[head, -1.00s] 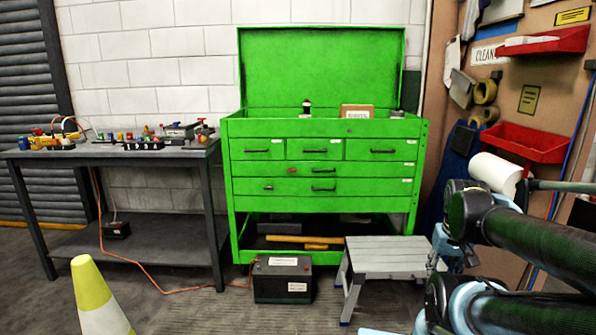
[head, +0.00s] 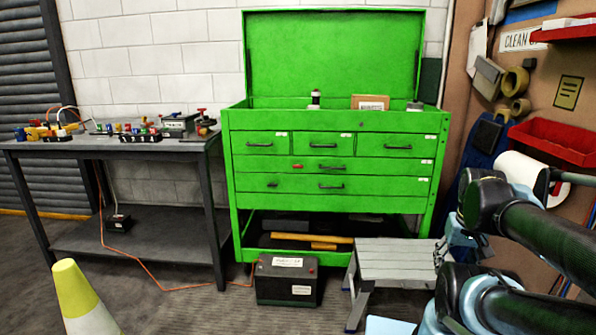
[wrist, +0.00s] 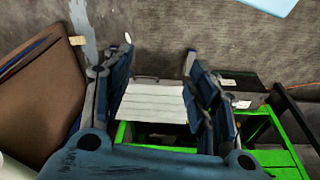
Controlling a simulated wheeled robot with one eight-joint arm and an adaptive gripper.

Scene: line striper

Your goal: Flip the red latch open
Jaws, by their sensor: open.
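A small red latch (head: 298,167) shows on the front of the green tool cabinet (head: 335,205), near the left part of the wide drawer below the upper row of drawers. It is too small to tell its exact shape. In the wrist view my gripper (wrist: 158,75) has its two blue fingers spread apart with nothing between them touching. Beyond the fingers lies the grey step stool, with part of the green cabinet below it in the picture. The red latch does not show in the wrist view. In the head view my arm is at the right, apart from the cabinet.
A grey step stool (head: 394,262) and a black battery box (head: 287,285) stand on the floor before the cabinet. A dark workbench (head: 105,146) with small coloured parts is at left. A yellow-white cone (head: 82,300) stands front left. A pegboard with red bins (head: 556,142) is at right.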

